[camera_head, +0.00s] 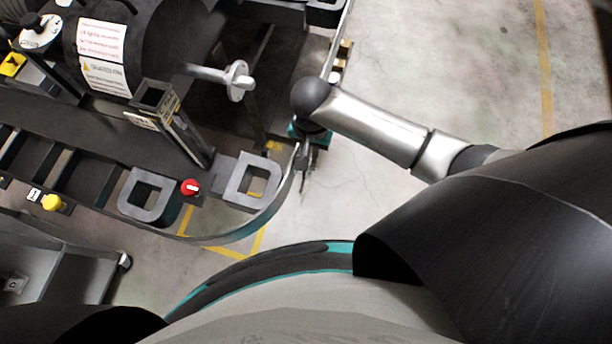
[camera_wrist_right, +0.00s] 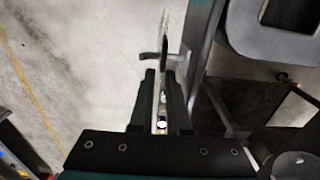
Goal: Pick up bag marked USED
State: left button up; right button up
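My right gripper (camera_head: 308,168) is beside the curved outer rail of the stand, pointing down. I see no bag with a readable USED mark in either view. My left gripper is not in view.
A grey cabinet (camera_head: 50,265) stands lower left. Concrete floor (camera_head: 450,60) is clear at upper right.

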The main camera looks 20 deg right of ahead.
aim_at(306, 180)
notch_tip(306, 180, down, 5)
jog(key=shift+s+a+r+b, duration=0.1)
jog(key=shift+a+b, duration=0.05)
jog(key=shift+b, duration=0.6)
grip_shut()
jog(key=shift+r, duration=0.1)
dwell(1.0)
